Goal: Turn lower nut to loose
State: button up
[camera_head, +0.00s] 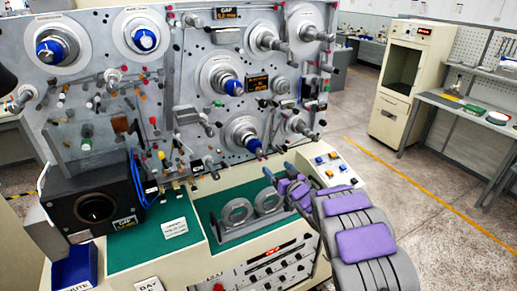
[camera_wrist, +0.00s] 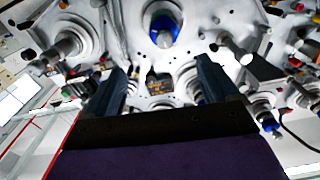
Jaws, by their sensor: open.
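The upright grey panel carries several spindles with blue nuts. The lowest blue nut (camera_head: 254,147) is on the spindle at the panel's lower right, and another blue nut (camera_head: 233,87) is on the middle spindle above it. My gripper (camera_head: 279,172) is open and empty, low in front of the panel, below and right of the lowest blue nut and apart from it. In the wrist view my fingers (camera_wrist: 162,72) point at the panel. A blue nut (camera_wrist: 163,33) shows above them and a blue tip (camera_wrist: 269,124) to their right; I cannot tell which is the lower nut.
A grey stand with two rings (camera_head: 236,213) sits on the green deck below the panel. A black box (camera_head: 96,207) is at the left and a button console (camera_head: 327,168) at the right. Other spindles and knobs project from the panel. Floor at right is open.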

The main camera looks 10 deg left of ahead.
send_near(256, 148)
jog(key=shift+w+a+f, duration=0.3)
jog(key=shift+w+f, duration=0.6)
jog(key=shift+w, duration=0.1)
jog(key=shift+w+a, duration=0.1)
jog(key=shift+w, duration=0.6)
jog(key=shift+w+a+r, duration=0.1)
jog(key=shift+w+a, duration=0.05)
jog(key=shift+w, duration=0.2)
jog(key=shift+s+a+x, duration=0.1)
jog(key=shift+a+x, duration=0.05)
jog(key=shift+x, duration=1)
jog(key=shift+s+a+x, duration=0.1)
jog(key=shift+a+x, duration=0.1)
jog(key=shift+x, duration=0.95)
jog(key=shift+p+x, duration=0.3)
jog(key=shift+x, duration=0.55)
jog(key=shift+w+a, duration=0.2)
jog(key=shift+w, duration=0.45)
jog(key=shift+w+a, duration=0.1)
jog(key=shift+w, duration=0.05)
jog(key=shift+c, duration=0.2)
